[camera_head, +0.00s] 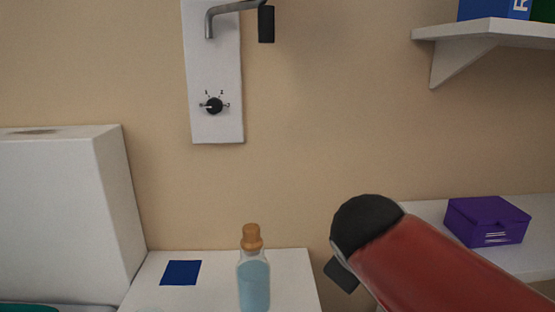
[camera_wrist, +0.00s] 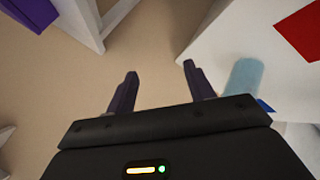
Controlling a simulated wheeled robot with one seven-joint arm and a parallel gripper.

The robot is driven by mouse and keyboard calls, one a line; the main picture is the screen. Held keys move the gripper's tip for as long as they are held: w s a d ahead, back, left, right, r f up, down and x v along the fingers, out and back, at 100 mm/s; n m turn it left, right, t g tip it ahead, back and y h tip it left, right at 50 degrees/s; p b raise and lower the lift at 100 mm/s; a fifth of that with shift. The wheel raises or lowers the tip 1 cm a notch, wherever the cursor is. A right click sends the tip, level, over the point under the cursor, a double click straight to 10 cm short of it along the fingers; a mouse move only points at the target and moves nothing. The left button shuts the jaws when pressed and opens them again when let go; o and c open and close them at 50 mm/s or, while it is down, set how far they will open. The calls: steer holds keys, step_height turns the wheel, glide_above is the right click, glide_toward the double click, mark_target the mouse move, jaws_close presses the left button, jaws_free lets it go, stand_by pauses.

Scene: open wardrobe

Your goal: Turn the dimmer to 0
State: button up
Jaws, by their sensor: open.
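The dimmer is a small black round knob (camera_head: 213,105) on a white wall panel (camera_head: 230,128), with a scale of small numbers around it. It is in the upper left of the head view, and the wrist view does not show it. My gripper (camera_wrist: 158,76) is open and empty in the wrist view, its two dark fingers apart. In the head view my red arm is at the lower right, below and to the right of the knob and well apart from it. The fingers are hidden there.
A bottle with blue liquid (camera_head: 254,285) and a cork stands on a white surface below the panel, beside a blue square (camera_head: 181,273). A grey pipe-like fixture (camera_head: 222,9) sits above the knob. A purple box (camera_head: 487,221) and a wall shelf (camera_head: 500,32) are at the right.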

steer(key=s+d+f+m+g+y, duration=0.2)
steer(key=s+f+m, duration=0.6)
steer(key=s+f, duration=0.2)
steer(key=shift+s+d+f+m+g+y, duration=0.15)
steer(key=shift+s+f+m+g+y, duration=0.2)
steer(key=shift+s, duration=0.3)
stand_by(1.3)
